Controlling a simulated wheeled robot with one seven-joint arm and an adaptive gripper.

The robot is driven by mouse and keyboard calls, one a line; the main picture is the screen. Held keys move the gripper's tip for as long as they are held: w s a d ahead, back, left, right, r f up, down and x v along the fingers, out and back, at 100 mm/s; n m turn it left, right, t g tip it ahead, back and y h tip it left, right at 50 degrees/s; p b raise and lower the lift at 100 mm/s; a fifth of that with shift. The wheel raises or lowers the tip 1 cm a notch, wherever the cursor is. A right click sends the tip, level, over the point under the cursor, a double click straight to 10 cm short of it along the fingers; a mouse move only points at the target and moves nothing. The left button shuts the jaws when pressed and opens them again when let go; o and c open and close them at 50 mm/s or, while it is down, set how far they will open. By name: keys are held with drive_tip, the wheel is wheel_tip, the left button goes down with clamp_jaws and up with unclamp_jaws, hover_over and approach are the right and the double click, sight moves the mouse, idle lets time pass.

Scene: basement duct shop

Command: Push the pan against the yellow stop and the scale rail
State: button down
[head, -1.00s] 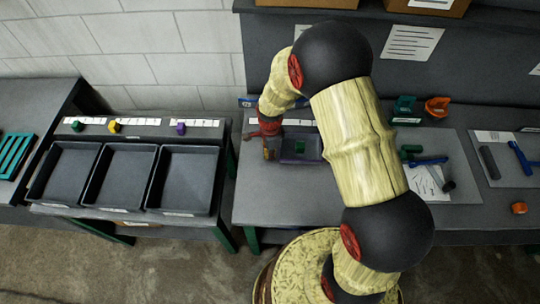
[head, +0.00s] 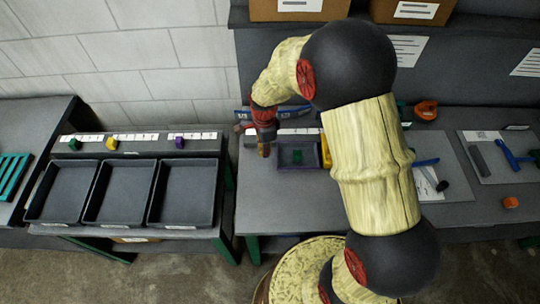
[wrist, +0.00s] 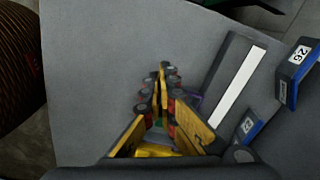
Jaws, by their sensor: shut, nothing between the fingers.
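The pan (head: 284,160) is a small dark tray with a purplish rim, lying on the bench with a green block (head: 298,155) inside. The yellow stop (head: 326,150) stands just right of the pan; I cannot tell whether they touch. The scale rail (head: 298,131), with a white strip, runs behind the pan; its strip also shows in the wrist view (wrist: 239,84). My gripper (head: 264,153) is shut and empty, pointing down just left of the pan. In the wrist view my fingers (wrist: 163,72) hide most of the pan; only bits of purple and green show.
Blue-edged number blocks (wrist: 297,68) stand behind the rail. Three dark trays (head: 190,194) sit on a lower table to the left. A blue tool (head: 424,162) lies on a board to the right. Bare bench lies in front of the pan.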

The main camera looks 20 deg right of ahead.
drive_tip(key=s+d+m+y+p, duration=0.25)
drive_tip(key=d+m+p, duration=0.3)
drive_tip(key=d, duration=0.65)
drive_tip(key=t+b, duration=0.1)
approach(281, 161)
drive_tip(key=shift+y, duration=0.25)
drive_tip(key=x, duration=0.4)
drive_tip(key=d+x, duration=0.1)
drive_tip(key=x, duration=0.1)
drive_tip(key=shift+s+d+f, duration=0.1)
drive_tip(key=shift+s+f, duration=0.1)
drive_tip(key=shift+w+a, duration=0.25)
drive_tip(key=shift+a, duration=0.3)
drive_tip(key=shift+w+a, duration=0.2)
drive_tip(key=shift+a, duration=0.3)
drive_tip(key=shift+d, duration=0.1)
drive_tip(key=shift+r, duration=0.1)
